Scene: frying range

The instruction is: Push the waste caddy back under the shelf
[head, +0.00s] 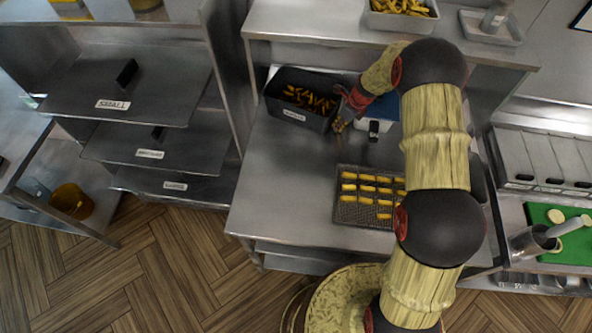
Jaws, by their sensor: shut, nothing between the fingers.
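The waste caddy (287,112) is a dark open bin with a white label on its front and brownish-yellow scraps inside. It stands on the steel counter at the back left, at the front edge of the raised shelf (320,30); its back is close to or partly beneath that shelf. My gripper (339,124) is shut and empty, just right of the caddy's front right corner. I cannot tell whether it touches the caddy. My arm hides part of the counter and shelf on the right.
A wire rack (349,212) with rows of yellow pieces lies on the counter (275,200) front right. A white and dark box (374,128) stands right of my gripper. A tray of fries (402,22) sits on the shelf. The counter's front left is clear.

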